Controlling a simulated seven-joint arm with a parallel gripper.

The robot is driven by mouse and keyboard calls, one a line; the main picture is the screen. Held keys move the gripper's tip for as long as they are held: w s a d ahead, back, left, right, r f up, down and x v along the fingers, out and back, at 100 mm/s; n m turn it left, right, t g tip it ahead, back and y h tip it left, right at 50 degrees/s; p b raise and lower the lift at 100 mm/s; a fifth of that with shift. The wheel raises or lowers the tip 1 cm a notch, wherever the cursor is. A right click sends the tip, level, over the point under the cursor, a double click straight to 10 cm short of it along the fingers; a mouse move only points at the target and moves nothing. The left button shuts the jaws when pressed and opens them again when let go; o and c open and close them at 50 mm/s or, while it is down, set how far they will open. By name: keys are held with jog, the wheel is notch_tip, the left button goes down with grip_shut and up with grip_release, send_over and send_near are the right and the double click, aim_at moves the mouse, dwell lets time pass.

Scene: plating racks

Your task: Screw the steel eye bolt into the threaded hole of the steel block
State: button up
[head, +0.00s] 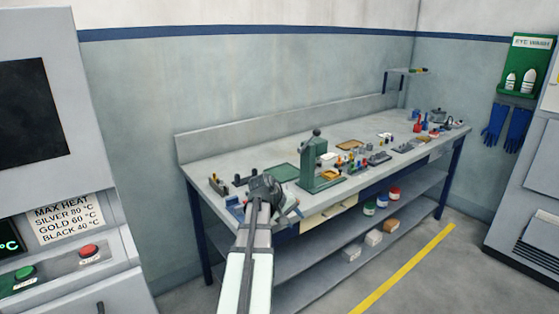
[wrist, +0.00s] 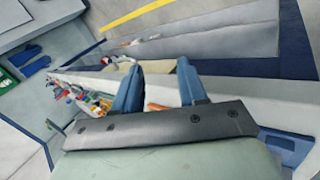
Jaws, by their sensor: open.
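My gripper (head: 291,207) is over the near left part of the workbench in the head view, left of the green press. Its two blue fingers are apart in the wrist view (wrist: 160,82), with nothing held between them. I cannot make out the steel eye bolt or the steel block for certain. Small dark metal parts (head: 218,185) lie on the bench just left of my gripper, too small to identify. My arm hides part of the bench's front left.
A green press (head: 314,165) stands close to the right of my gripper. A green tray (head: 285,172) lies behind it. Many small items crowd the workbench (head: 205,167) further right. A shelf below holds tins and boxes.

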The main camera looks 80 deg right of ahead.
jog(key=w+d+r+m+t, duration=0.2)
jog(key=w+d+r+m, duration=0.1)
jog(key=d+r, duration=0.5)
jog(key=m+t, duration=0.2)
send_near(287, 188)
jog(key=x, duration=0.4)
jog(key=d+x, duration=0.1)
jog(key=x, duration=0.3)
jog(key=shift+w+r, duration=0.1)
jog(key=shift+w, duration=0.05)
grip_shut()
grip_release()
jog(key=shift+c, duration=0.4)
jog(key=shift+c, duration=1.1)
